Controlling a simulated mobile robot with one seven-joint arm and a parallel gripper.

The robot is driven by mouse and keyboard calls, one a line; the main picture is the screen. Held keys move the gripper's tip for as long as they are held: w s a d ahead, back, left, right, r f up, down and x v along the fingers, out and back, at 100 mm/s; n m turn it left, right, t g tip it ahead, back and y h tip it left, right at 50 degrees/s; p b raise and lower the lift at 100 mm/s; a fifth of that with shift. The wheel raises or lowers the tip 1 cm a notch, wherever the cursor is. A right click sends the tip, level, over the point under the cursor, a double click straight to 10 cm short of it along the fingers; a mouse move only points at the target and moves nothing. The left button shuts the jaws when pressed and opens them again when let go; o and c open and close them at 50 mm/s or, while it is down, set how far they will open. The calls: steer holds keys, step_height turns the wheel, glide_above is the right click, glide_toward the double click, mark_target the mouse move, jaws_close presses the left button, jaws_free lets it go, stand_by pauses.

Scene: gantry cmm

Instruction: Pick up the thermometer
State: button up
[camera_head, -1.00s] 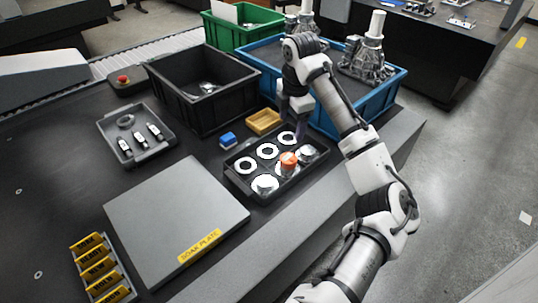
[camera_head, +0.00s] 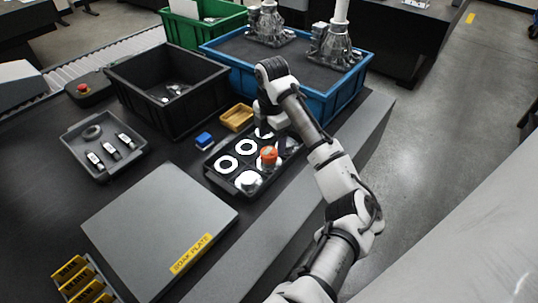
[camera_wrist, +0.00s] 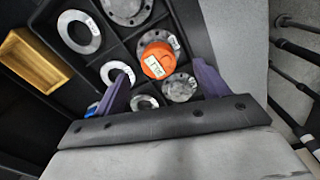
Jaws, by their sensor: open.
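An orange round thing with a small pale label or display, which looks like the thermometer (camera_head: 268,156), sits in the black divided tray (camera_head: 208,167) among metal rings. In the wrist view the orange thermometer (camera_wrist: 158,58) is beyond my fingertips, roughly centred between them. My gripper (camera_wrist: 163,82) is open and empty, its two purple fingers spread above the tray. In the head view my gripper (camera_head: 281,138) is just behind and right of the orange thing, partly hidden by my wrist. I cannot tell how high the fingertips are above it.
A yellow bin (camera_head: 237,117) and a blue block (camera_head: 204,140) stand behind the tray. A black crate (camera_head: 205,105) and a blue crate (camera_head: 345,95) with castings are farther back. The soak plate (camera_head: 150,215) lies front left. A grey tray (camera_head: 75,140) is at left.

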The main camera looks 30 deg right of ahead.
mark_target(269, 151)
steer(key=f, duration=0.1)
steer(key=f+p, duration=0.1)
steer(key=f, duration=0.3)
steer(key=shift+w+a+f, duration=0.1)
steer(key=shift+w+a, duration=0.05)
steer(key=shift+a, duration=0.1)
steer(key=c, duration=1.2)
